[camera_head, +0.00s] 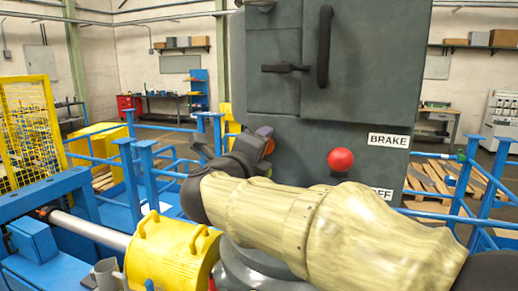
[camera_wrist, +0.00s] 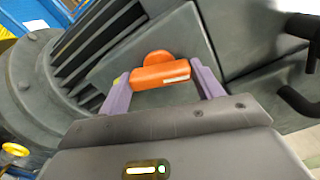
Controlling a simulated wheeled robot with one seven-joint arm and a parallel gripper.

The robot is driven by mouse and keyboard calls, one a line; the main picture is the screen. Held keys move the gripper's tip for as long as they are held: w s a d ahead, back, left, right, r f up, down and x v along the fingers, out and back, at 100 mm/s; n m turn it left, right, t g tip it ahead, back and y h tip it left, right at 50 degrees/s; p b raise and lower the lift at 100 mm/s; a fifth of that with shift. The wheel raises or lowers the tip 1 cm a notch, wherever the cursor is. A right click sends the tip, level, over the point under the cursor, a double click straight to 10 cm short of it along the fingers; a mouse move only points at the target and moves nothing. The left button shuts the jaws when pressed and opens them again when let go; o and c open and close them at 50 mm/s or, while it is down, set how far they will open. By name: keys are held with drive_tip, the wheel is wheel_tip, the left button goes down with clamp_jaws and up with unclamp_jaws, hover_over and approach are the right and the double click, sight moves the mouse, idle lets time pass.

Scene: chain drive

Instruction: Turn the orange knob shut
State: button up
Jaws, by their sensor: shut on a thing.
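The orange knob (camera_wrist: 160,75) is in the middle of the wrist view, on the dark face of the machine, with a round base behind its bar-shaped handle. My gripper (camera_wrist: 162,82) has its two purple fingers at either end of the handle, shut on it. In the head view my gripper (camera_head: 265,133) is at the lower left of the grey cabinet, beyond my arm. A small bit of the knob (camera_head: 269,147) shows there; my gripper and arm hide most of it.
A red button (camera_head: 341,160) sits beside a BRAKE label (camera_head: 388,140) on the grey cabinet (camera_head: 300,115). A second label below is partly hidden by my arm. A yellow housing (camera_head: 172,252) is at lower left, with blue rails (camera_head: 130,185) behind. Black handles (camera_wrist: 300,95) stick out at right in the wrist view.

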drive_tip(key=shift+a+n+p, duration=0.1)
drive_tip(key=shift+n+p, duration=0.45)
drive_tip(key=shift+n, duration=1.35)
drive_tip(key=o, duration=1)
drive_tip(key=shift+s, duration=0.1)
drive_tip(key=b+v, duration=0.5)
drive_tip(key=v, duration=1.2)
drive_tip(key=shift+s, duration=0.1)
